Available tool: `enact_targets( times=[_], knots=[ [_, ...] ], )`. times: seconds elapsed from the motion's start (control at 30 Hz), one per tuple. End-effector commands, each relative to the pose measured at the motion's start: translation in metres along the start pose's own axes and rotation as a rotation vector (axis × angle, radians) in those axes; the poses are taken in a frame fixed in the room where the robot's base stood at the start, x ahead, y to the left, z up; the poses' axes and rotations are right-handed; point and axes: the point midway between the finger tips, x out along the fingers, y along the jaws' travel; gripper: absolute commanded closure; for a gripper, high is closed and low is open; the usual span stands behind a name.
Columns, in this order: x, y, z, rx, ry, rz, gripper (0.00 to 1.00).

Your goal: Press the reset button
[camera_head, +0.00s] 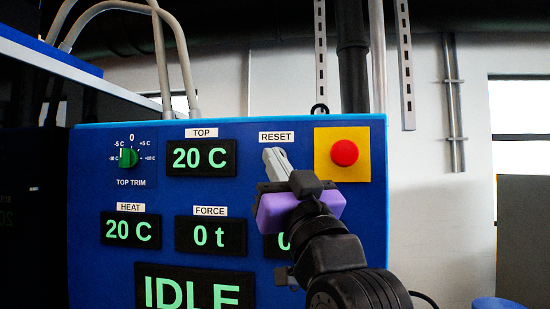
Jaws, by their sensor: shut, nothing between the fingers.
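The blue control panel (100,270) fills the middle of the view. A white label reading RESET (276,137) sits on its upper right. My gripper (272,152) is shut and empty, with its grey fingertips just below that label. The reset button itself is hidden behind my fingers. I cannot tell whether the fingertips touch the panel or button. My arm reaches in from the lower right and covers part of the panel.
A red mushroom button (344,153) on a yellow plate (324,175) is close to the right of my fingertips. The displays read TOP 20 C (201,158), HEAT 20 C (131,230), FORCE 0 t (210,236) and IDLE (193,290). A green TOP TRIM knob (129,157) is at the left.

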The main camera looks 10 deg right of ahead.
Motion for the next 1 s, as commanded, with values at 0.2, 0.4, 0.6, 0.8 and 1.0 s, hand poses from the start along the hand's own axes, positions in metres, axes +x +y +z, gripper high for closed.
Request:
enact_targets(
  times=[0.2, 0.4, 0.6, 0.8, 1.0],
  knots=[
    [-0.013, -0.011, -0.011, 0.0, 0.002, -0.002, 1.0],
    [-0.026, -0.02, -0.019, 0.001, 0.001, -0.002, 1.0],
    [-0.033, -0.024, -0.024, 0.0, 0.0, -0.001, 1.0],
    [-0.033, -0.024, -0.024, 0.0, 0.0, 0.0, 1.0],
    [-0.033, -0.024, -0.024, 0.0, 0.0, 0.0, 1.0]
  ],
)
